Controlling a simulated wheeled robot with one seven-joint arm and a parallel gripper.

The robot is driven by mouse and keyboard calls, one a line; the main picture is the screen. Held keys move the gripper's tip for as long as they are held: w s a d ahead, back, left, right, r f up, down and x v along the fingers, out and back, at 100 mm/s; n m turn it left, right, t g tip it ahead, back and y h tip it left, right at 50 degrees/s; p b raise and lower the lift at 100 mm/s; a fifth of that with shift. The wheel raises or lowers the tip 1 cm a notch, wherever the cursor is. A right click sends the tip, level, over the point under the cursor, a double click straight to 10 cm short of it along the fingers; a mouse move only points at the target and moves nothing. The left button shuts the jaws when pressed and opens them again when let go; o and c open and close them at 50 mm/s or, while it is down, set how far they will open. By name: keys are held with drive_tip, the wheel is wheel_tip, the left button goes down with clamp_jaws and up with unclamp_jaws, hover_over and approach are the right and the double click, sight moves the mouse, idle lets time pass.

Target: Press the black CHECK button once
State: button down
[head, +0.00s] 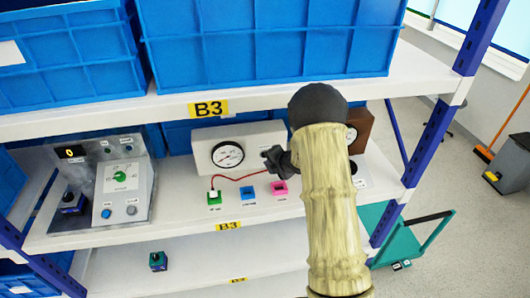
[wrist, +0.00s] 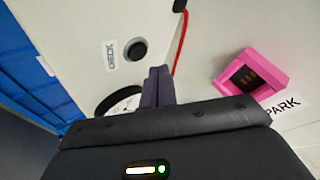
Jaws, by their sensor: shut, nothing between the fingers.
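The black CHECK button (wrist: 134,50) shows in the wrist view as a round black knob on a white panel, beside a CHECK label (wrist: 110,55). I cannot make the button out in the head view, where my gripper and arm cover the right part of the white gauge box (head: 205,137). My gripper (head: 268,155) is in front of that box, right of its dial. In the wrist view the gripper's fingers (wrist: 158,72) are together and empty. Their tips appear just beside and below the button in the picture; I cannot tell the gap in depth.
A red cable (head: 245,177) runs from the green socket (head: 214,198) toward my gripper. Blue (head: 248,193) and pink (head: 279,188) sockets stand in front. A control box (head: 122,180) stands left; a brown gauge box (head: 361,128) is behind my arm. Blue crates (head: 265,45) fill the shelf above.

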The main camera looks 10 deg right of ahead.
drive_tip(key=shift+w, duration=0.65)
drive_tip(key=shift+w, duration=0.1)
idle(1.5)
drive_tip(key=shift+w, duration=0.3)
drive_tip(key=shift+w+p, duration=0.3)
drive_tip(key=shift+w, duration=0.1)
idle(1.0)
drive_tip(key=shift+s, duration=0.15)
drive_tip(key=shift+s+b, duration=0.7)
